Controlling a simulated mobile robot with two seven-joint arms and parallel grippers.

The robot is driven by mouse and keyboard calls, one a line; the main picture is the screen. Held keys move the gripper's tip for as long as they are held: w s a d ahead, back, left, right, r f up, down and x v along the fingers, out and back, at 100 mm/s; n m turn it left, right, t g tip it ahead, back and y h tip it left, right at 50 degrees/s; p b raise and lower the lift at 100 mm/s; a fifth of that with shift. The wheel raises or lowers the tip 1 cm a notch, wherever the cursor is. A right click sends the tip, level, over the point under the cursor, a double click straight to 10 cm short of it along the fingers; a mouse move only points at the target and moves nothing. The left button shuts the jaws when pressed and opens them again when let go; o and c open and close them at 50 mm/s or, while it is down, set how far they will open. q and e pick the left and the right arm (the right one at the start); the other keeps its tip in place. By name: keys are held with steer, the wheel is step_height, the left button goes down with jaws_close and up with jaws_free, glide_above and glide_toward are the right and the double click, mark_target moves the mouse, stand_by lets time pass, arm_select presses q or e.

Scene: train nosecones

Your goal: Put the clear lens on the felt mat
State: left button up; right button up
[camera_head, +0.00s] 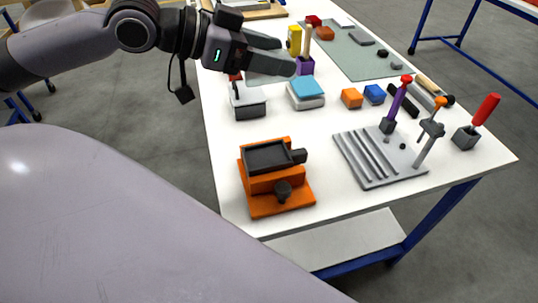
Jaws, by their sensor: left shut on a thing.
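My left gripper (288,57) reaches in from the upper left, above the white table. It is shut on a pale, see-through piece that looks like the clear lens (262,79), which shows just below the fingers. The fingers hide part of it, so its full outline cannot be told. The grey-green felt mat (352,62) lies flat on the table, to the right of the gripper and toward the far side. Several small grey, black and red pieces lie on or at the edge of the mat. My right gripper is not in view.
A light-blue and white block (307,91) and a grey-black box (247,105) stand below the gripper. Orange (352,98) and blue (374,94) blocks sit before the mat. An orange vise (272,192) and a grey tool rack (362,167) stand at the near side.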

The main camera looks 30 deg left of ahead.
arm_select(q)
steer(key=b, duration=0.2)
glide_above(270, 156)
step_height(270, 156, down, 15)
steer(key=shift+f, duration=0.2)
step_height(270, 156, down, 4)
steer(key=shift+f+p, duration=0.1)
steer(key=shift+p, duration=0.25)
steer(key=shift+f, duration=0.2)
steer(key=o, duration=1.2)
steer(key=shift+c, duration=0.2)
